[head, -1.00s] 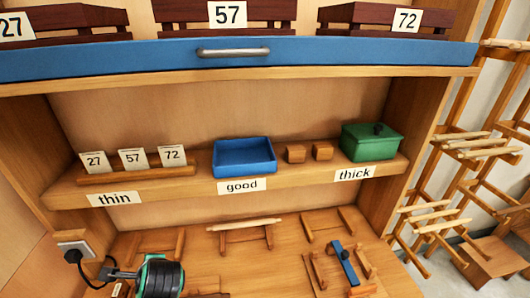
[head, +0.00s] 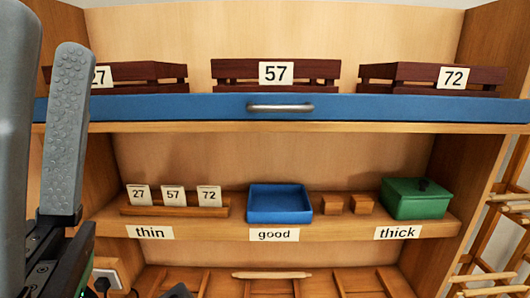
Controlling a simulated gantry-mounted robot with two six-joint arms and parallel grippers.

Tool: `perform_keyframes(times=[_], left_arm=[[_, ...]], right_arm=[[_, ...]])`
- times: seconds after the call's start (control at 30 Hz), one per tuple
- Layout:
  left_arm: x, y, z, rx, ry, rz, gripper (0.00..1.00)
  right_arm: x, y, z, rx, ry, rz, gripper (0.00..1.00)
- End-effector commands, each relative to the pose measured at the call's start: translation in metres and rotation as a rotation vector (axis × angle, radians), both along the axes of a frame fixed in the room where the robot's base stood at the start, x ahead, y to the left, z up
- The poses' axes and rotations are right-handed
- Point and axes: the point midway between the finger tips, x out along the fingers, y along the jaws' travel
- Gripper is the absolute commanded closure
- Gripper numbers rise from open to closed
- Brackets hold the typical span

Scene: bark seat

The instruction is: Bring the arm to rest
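My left gripper (head: 42,140) is at the left edge of the head view, close to the camera, pointing up. Its two grey fingers stand apart, with a strip of wood showing between them and nothing visible held. A dimpled pad shows on the right finger. The gripper covers part of the crate labelled 27 (head: 135,75) and the left side of the cabinet. My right gripper is not in view.
A blue drawer front (head: 380,108) with a metal handle crosses the cabinet. The shelf below holds number cards (head: 173,196), a blue tray (head: 279,217), two wooden blocks (head: 332,204) and a green lidded box (head: 416,205). Wooden racks (head: 500,235) stand at the right.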

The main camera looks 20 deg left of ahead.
Motion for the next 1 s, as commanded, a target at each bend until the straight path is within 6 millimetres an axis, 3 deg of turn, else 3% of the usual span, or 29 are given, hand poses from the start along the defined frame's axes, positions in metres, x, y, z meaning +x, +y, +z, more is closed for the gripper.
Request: perform_keyframes(times=[0.1,0.2,0.23,0.27,0.47,0.6,0.7,0.83,1.0], left_arm=[[0.044,0.013,-0.023,0.113,0.216,0.377,0.34],[0.079,0.020,-0.050,0.266,0.382,0.617,0.34],[0.077,0.019,-0.018,0.260,0.371,0.610,0.34],[0.077,0.019,-0.003,0.257,0.370,0.607,0.34],[0.077,0.019,0.075,0.256,0.371,0.602,0.34],[0.077,0.019,0.138,0.255,0.371,0.600,0.34],[0.078,0.019,0.170,0.255,0.372,0.599,0.34],[0.078,0.019,0.187,0.255,0.372,0.599,0.34],[0.078,0.019,0.185,0.255,0.371,0.598,0.34]], right_arm=[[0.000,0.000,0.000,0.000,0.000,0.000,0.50],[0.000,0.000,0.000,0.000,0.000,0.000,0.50],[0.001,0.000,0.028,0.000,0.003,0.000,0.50],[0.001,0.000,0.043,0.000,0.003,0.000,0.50],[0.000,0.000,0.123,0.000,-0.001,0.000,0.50],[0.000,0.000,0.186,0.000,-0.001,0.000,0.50],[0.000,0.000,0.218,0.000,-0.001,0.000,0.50],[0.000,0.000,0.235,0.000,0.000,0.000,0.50],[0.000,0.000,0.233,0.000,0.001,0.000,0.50]])
